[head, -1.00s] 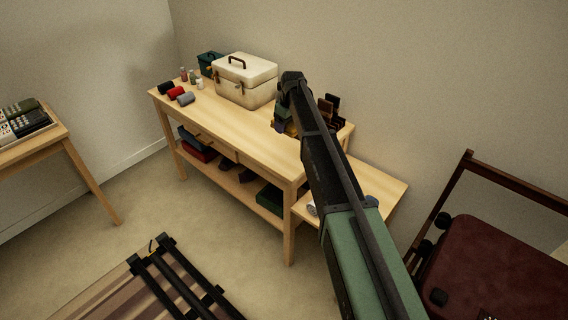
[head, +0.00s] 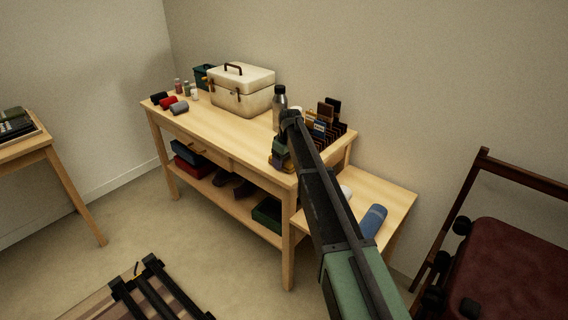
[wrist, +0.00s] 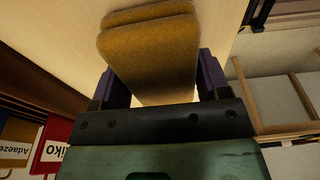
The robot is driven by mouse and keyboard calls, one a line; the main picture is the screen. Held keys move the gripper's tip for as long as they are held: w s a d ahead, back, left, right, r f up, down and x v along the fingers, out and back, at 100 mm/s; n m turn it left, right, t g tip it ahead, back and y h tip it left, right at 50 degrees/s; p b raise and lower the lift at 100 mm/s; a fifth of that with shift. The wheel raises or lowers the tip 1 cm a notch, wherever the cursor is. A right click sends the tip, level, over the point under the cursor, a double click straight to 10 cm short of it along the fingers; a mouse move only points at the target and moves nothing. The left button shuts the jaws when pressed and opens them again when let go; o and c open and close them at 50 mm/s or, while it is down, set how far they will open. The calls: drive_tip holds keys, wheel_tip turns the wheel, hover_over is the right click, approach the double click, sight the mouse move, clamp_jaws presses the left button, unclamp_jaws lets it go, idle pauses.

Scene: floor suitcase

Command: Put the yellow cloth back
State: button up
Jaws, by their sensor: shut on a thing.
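The yellow cloth (wrist: 150,60) is a folded, mustard-coloured pad, with more than one layer showing in the wrist view. My gripper (wrist: 157,72) is shut on it, with a dark purple finger at each side. In the head view, my gripper (head: 281,152) is over the right end of the wooden workbench (head: 222,140), near its front edge. A small part of the yellow cloth (head: 273,163) shows there below the fingers. I cannot tell whether the cloth touches the bench top.
A dark slotted rack (head: 328,122) and a bottle (head: 279,105) stand behind my gripper. A cream case (head: 240,92) and rolled cloths (head: 168,102) are further left. A lower side table (head: 385,195) holds a blue roll (head: 373,220). The bench's middle is clear.

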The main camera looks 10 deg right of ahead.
drive_tip(key=shift+f, duration=0.15)
drive_tip(key=o, duration=0.8)
drive_tip(key=shift+o, duration=0.2)
